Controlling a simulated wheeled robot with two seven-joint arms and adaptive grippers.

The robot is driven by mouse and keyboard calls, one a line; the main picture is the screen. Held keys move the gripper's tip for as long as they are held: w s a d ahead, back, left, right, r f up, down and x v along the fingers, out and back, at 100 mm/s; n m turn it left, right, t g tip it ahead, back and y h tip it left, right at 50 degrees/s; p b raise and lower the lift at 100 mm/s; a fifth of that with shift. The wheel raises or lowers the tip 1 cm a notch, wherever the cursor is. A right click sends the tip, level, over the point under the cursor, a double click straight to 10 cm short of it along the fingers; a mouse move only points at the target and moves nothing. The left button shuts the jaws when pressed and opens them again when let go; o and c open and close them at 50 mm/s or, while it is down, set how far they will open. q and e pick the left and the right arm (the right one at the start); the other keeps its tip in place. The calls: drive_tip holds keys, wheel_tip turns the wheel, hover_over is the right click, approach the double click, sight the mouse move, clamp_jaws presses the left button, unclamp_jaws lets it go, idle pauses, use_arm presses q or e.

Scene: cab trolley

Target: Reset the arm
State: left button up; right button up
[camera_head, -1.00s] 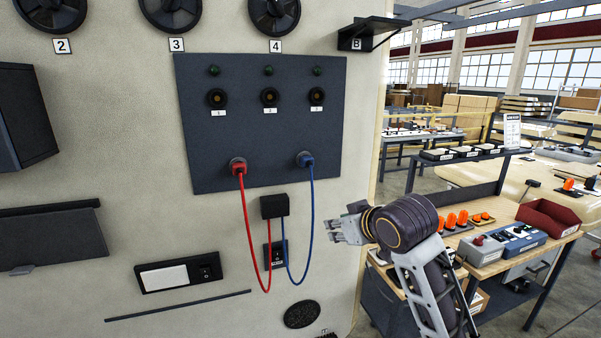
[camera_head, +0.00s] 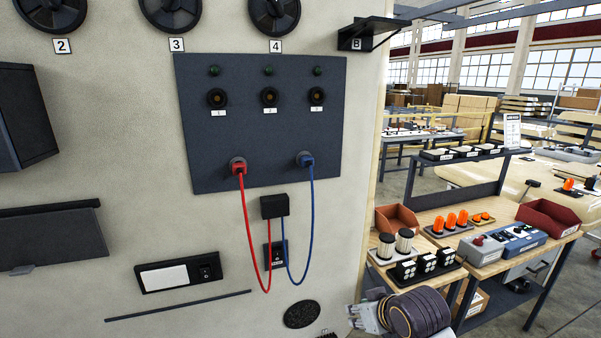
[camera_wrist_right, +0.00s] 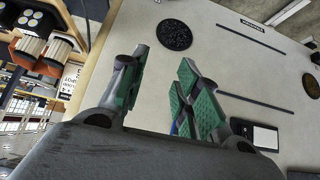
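My right gripper (camera_head: 358,316) is low at the bottom of the head view, in front of the lower right of the cream wall panel. In the right wrist view its green-padded fingers (camera_wrist_right: 163,62) stand apart with nothing between them. A red plug (camera_head: 238,166) and a blue plug (camera_head: 305,159) sit in the lower sockets of the dark panel (camera_head: 265,140). Their red cable (camera_head: 250,240) and blue cable (camera_head: 311,220) hang in loops toward a small black box (camera_head: 274,206). My gripper is apart from both cables. My left gripper is out of view.
A wooden workbench (camera_head: 500,262) stands to the right with black-and-white blocks (camera_head: 427,262), orange parts (camera_head: 451,221), red bins (camera_head: 548,217) and a control box (camera_head: 502,243). A round black vent (camera_head: 301,314) is on the wall left of my right gripper.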

drive_tip(key=s+d+f+m+g+h, duration=0.15)
drive_tip(key=s+d+f, duration=0.25)
drive_tip(key=s+f, duration=0.5)
drive_tip(key=s+d+f+g+h, duration=0.1)
drive_tip(key=s+d+f+g, duration=0.25)
drive_tip(key=s+f, duration=0.5)
drive_tip(key=s+f+b, duration=0.1)
drive_tip(key=s+f, duration=0.1)
drive_tip(key=f, duration=1.5)
drive_tip(key=s+f+b, duration=0.1)
drive_tip(key=s+f, duration=0.1)
drive_tip(key=f, duration=1.5)
drive_tip(key=s+d+f, duration=0.2)
drive_tip(key=s+f, duration=0.8)
drive_tip(key=s, duration=0.1)
drive_tip(key=s+d+f+g, duration=0.1)
drive_tip(key=s+d+f, duration=0.1)
drive_tip(key=s+f, duration=0.8)
drive_tip(key=shift+s+f+g+b, duration=0.2)
drive_tip(key=shift+s+g+b, duration=0.15)
drive_tip(key=shift+s, duration=0.4)
